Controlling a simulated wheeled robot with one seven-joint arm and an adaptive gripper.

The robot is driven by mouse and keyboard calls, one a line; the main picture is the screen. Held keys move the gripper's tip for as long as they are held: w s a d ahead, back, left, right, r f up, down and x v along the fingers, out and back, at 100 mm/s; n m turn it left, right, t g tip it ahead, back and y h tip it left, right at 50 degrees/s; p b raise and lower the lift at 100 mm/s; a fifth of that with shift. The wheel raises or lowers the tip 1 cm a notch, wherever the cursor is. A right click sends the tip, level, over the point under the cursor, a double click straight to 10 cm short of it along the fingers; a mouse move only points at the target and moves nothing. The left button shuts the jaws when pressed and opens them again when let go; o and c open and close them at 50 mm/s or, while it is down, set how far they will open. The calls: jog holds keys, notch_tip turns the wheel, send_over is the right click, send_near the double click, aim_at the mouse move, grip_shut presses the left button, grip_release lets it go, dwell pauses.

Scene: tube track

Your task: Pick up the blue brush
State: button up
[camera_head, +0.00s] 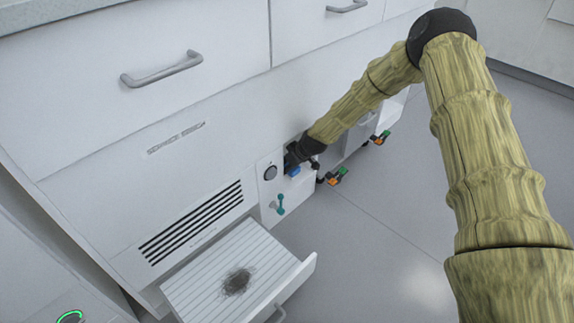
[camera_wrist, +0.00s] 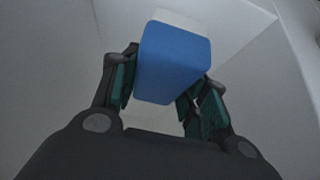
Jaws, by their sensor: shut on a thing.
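The blue brush (camera_wrist: 172,58) shows in the wrist view as a blue block with a pale part behind its top edge. It sits between the two green-padded fingers of my gripper (camera_wrist: 160,90), which is shut on it. In the head view my gripper (camera_head: 304,155) is small and dark at the white cabinet's lower front. Only a small blue patch of the brush (camera_head: 294,171) shows below it. The fingertips are hard to make out there, and I cannot tell whether the brush touches the cabinet.
An open low drawer (camera_head: 205,272) has a ribbed surface with a dark smudge (camera_head: 236,281). A teal handle (camera_head: 281,204) and a round dark knob (camera_head: 270,173) are on the panel beside my gripper. A black vent (camera_head: 190,222) is to the left.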

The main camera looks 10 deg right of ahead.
jog(key=s+d+p, duration=0.6)
jog(key=s+d, duration=0.3)
jog(key=s, duration=0.5)
jog(key=shift+s+d, duration=0.35)
jog(key=shift+d, duration=0.05)
jog(key=shift+f, duration=0.1)
